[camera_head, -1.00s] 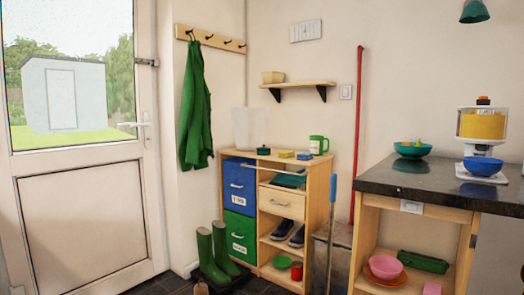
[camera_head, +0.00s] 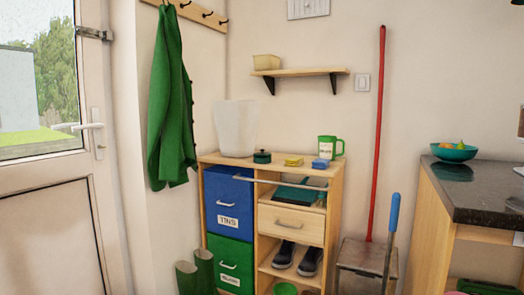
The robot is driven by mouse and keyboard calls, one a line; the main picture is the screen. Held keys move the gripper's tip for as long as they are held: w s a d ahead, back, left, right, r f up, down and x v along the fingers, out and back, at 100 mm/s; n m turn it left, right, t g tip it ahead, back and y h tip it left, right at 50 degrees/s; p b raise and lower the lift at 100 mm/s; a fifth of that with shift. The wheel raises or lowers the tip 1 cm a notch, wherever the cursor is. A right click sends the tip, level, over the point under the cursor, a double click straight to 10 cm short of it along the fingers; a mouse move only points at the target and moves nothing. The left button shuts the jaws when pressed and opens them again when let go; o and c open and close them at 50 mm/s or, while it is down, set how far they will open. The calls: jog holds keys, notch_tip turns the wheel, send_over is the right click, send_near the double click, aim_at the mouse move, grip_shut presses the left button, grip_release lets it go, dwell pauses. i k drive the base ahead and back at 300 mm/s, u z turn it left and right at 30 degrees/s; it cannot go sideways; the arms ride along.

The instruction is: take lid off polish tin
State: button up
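A small dark green round tin (camera_head: 262,157) with a knob on top stands on the wooden cabinet (camera_head: 212,158). It looks like the polish tin, with its lid on, though no label is readable. It stands upright between a white bin-like container (camera_head: 236,130) and a yellow block (camera_head: 293,161). My gripper is not in view.
A blue block (camera_head: 320,163) and a green mug (camera_head: 330,148) stand right of the tin. A rail (camera_head: 280,182) crosses the cabinet's front. A red pole (camera_head: 376,130) and a blue-handled tool (camera_head: 391,240) stand between cabinet and dark counter (camera_head: 480,195).

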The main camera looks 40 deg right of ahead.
aim_at(261, 155)
jog(key=z, duration=0.8)
jog(key=i, duration=1.95)
jog(key=z, duration=0.95)
